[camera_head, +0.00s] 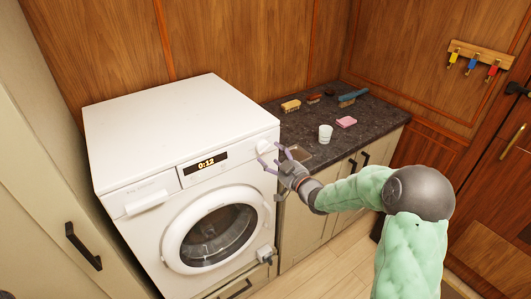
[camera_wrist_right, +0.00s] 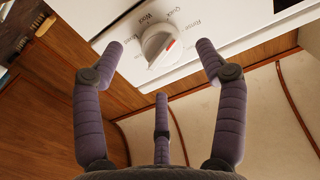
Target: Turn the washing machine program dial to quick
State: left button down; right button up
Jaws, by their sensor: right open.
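The white washing machine (camera_head: 170,135) stands against the wood wall, its display reading 0:12. Its white round program dial (camera_head: 264,147) is at the right end of the front panel. In the right wrist view the dial (camera_wrist_right: 158,46) shows a raised grip bar with a red mark on its right side. Labels around it, seen inverted, include Quick, Wool and Rinse. My right gripper (camera_head: 270,157) is open, its purple fingers just in front of the dial. In the wrist view two fingertips flank the dial, apparently without touching it. My left gripper is not in view.
A dark countertop (camera_head: 300,125) right of the machine holds a white cup (camera_head: 325,134), a pink sponge (camera_head: 346,122) and several brushes. The round door (camera_head: 213,229) is below the dial. Key hooks (camera_head: 480,58) hang on the right wall.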

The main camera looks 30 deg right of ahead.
aim_at(266, 151)
jog(key=shift+w+a, duration=0.15)
jog(key=shift+w, duration=1.9)
